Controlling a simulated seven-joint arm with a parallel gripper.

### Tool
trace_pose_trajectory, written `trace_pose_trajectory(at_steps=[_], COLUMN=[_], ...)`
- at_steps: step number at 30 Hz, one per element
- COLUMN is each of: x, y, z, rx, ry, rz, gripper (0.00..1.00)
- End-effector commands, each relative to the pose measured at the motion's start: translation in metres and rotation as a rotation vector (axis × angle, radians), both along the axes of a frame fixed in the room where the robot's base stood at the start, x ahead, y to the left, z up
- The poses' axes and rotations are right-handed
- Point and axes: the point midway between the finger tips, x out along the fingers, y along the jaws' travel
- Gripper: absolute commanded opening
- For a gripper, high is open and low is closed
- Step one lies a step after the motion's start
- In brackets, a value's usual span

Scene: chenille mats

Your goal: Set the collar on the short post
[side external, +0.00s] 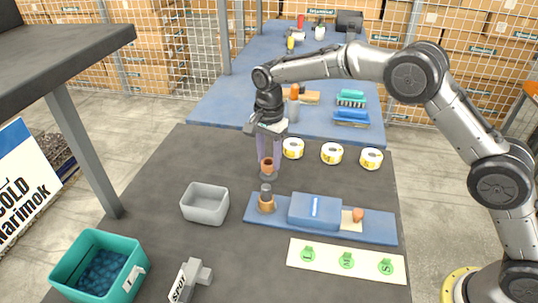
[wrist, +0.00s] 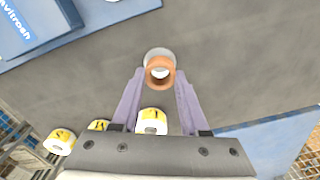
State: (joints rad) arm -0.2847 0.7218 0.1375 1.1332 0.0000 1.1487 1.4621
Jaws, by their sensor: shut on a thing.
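My gripper (side external: 268,162) is shut on a copper-coloured collar (side external: 267,164), held above the dark table. In the wrist view the collar (wrist: 160,72) sits between the purple fingertips, its open bore facing the camera. A grey ring-shaped part shows just beyond it; I cannot tell if it belongs to the collar. A blue base (side external: 258,223) lies in front of the gripper. At its left end stands a dark grey post (side external: 266,190) with a copper-brown ring around its foot. At its right end is a small orange-brown piece (side external: 358,214), its shape unclear.
A blue block (side external: 315,211) sits mid-base. A card (side external: 327,262) with green letter discs lies in front. Three white-and-yellow rolls (side external: 331,153) stand behind. A grey bin (side external: 205,203), teal crate (side external: 66,257) and grey block (side external: 198,273) are leftward. Table between gripper and bin is clear.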

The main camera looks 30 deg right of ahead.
Motion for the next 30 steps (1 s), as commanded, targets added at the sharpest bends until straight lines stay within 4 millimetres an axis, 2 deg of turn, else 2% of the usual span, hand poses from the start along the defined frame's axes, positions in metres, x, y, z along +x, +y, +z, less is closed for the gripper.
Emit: trace_pose_trajectory(at_steps=[29, 30], x=[0.0, 0.0], y=[0.0, 0.0], z=[-0.022, -0.022], rx=[0.0, 0.0], ry=[0.0, 0.0], rz=[0.0, 0.0], gripper=[0.0, 0.49])
